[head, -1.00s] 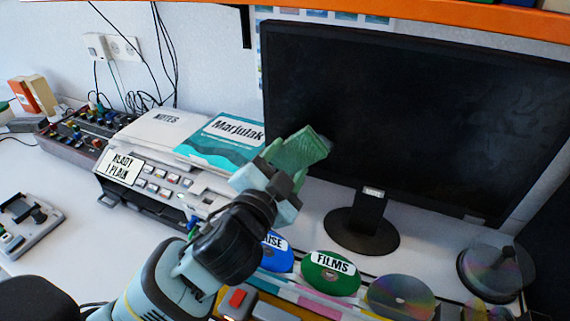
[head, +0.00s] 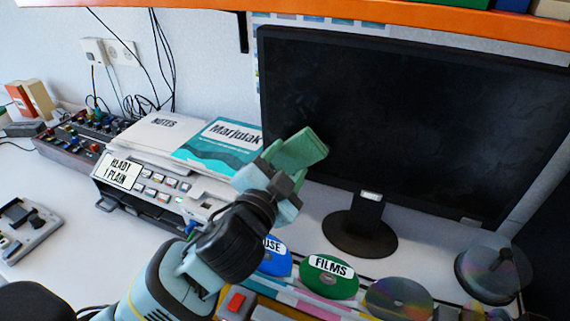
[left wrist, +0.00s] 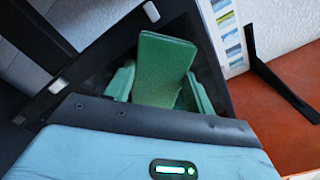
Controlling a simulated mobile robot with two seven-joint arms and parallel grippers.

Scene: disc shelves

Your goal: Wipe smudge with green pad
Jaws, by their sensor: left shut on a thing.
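My left gripper (head: 280,174) is shut on the green pad (head: 303,150), which sticks up and to the right from the fingers. The pad is in front of the lower left part of the black monitor screen (head: 415,120). I cannot tell whether it touches the screen. In the left wrist view the pad (left wrist: 163,70) stands between the fingers, with the dark screen behind it. My right gripper is not in view.
A printer-like machine (head: 150,182) with a teal Marjulak book (head: 218,146) stands left of the gripper. Labelled discs, including a green FILMS disc (head: 329,277), lie below the monitor stand (head: 360,233). An orange shelf (head: 400,14) runs above the monitor.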

